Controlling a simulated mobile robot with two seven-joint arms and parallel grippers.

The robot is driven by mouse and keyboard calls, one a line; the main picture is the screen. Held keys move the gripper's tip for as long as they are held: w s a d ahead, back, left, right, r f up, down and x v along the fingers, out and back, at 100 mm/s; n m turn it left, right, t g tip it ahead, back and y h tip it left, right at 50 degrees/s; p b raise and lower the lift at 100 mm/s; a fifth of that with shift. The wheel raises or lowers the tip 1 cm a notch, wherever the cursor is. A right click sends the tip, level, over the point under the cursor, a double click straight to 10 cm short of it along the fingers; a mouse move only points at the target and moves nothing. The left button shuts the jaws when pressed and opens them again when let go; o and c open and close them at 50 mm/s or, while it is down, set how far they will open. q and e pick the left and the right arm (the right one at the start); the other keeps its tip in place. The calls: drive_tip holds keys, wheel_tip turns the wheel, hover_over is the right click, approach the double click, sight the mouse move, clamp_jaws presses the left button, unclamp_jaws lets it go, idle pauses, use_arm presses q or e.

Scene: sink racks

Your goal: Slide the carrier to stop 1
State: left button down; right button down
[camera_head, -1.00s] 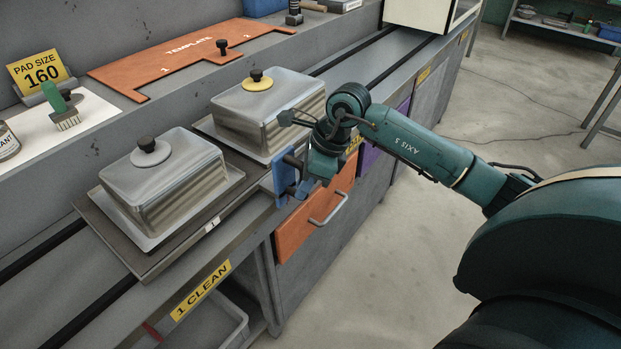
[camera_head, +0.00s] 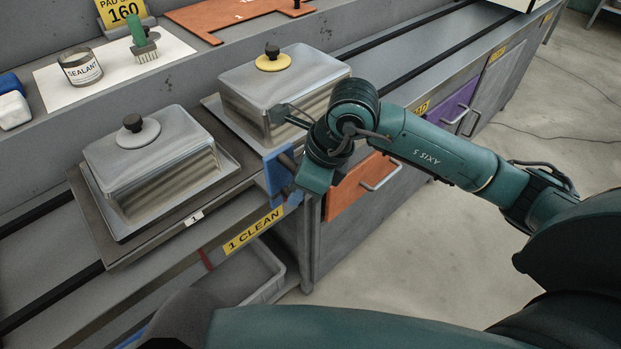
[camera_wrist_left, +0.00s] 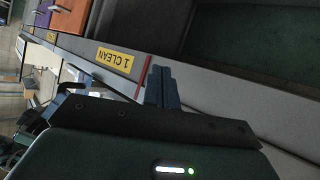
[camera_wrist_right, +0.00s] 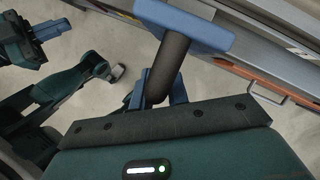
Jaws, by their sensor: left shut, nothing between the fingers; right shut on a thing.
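The carrier (camera_head: 107,252) is a dark flat plate on the counter rails, with a small white "1" tag (camera_head: 194,217) at its front. My right gripper (camera_wrist_right: 163,92) is shut around a dark bar handle (camera_wrist_right: 171,62) backed by a blue plate (camera_wrist_right: 195,22), at the counter front. The yellow "1 CLEAN" label (camera_head: 253,230) lies right of the "1" tag. My left gripper (camera_wrist_left: 163,88) is shut and empty below the counter edge.
An orange drawer (camera_head: 350,195) and a purple one (camera_head: 455,103) face the aisle. Under the counter is a grey bin (camera_head: 265,275). A sealant tin (camera_head: 80,67) and brush (camera_head: 143,45) stand on the back shelf. The rails left of the carrier are clear.

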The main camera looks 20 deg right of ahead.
drive_tip(key=shift+a, duration=0.1)
drive_tip(key=c, duration=1.4)
unclamp_jaws()
drive_tip(key=shift+o, duration=0.2)
drive_tip(key=shift+r, duration=0.1)
drive_tip(key=v, duration=1.3)
